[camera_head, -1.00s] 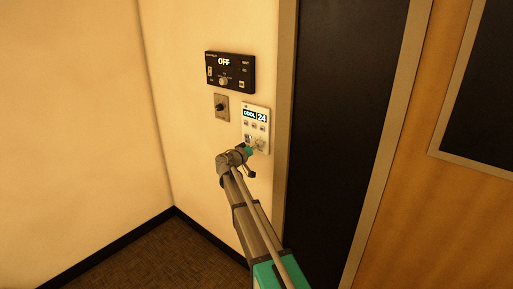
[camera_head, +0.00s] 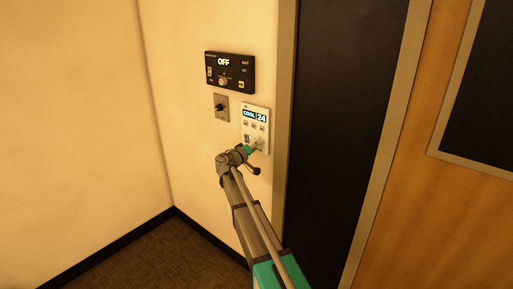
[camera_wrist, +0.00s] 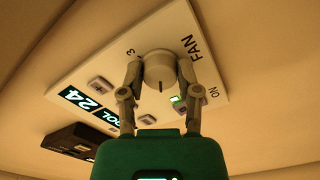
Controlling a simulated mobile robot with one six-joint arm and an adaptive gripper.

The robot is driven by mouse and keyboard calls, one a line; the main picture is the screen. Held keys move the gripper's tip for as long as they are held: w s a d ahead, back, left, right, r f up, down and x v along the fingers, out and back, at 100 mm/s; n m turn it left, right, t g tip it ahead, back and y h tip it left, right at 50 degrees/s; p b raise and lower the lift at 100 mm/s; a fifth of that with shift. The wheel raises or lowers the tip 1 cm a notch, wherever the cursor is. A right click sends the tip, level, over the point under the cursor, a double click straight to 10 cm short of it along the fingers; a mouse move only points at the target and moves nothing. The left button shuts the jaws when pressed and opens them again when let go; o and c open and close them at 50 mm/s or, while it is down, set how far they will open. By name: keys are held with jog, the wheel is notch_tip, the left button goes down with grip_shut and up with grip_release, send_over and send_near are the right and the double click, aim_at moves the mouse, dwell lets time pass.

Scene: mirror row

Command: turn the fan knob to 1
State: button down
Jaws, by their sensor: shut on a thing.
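The white control panel (camera_head: 256,112) on the wall has a lit display reading COOL 24 with a row of small buttons under it. In the wrist view the panel (camera_wrist: 95,62) appears rotated. The fan knob (camera_wrist: 160,72) is round and pale, with a dark pointer line toward the bottom of the picture. The word FAN is beside it and a 3 shows at its upper left; a 1 cannot be made out. My gripper (camera_wrist: 161,66) is shut on the knob, one finger on each side. In the head view my gripper (camera_head: 253,148) covers the panel's lower part.
A black box (camera_head: 230,72) reading OFF is above, with a grey switch plate (camera_head: 221,107) below it. A green-lit switch (camera_wrist: 179,101) marked ON is close to my right finger. A dark door (camera_head: 340,130) is to the right.

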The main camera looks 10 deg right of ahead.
jog(key=shift+c, duration=1.5)
grip_release()
jog(key=shift+a, duration=0.1)
jog(key=v, duration=1.2)
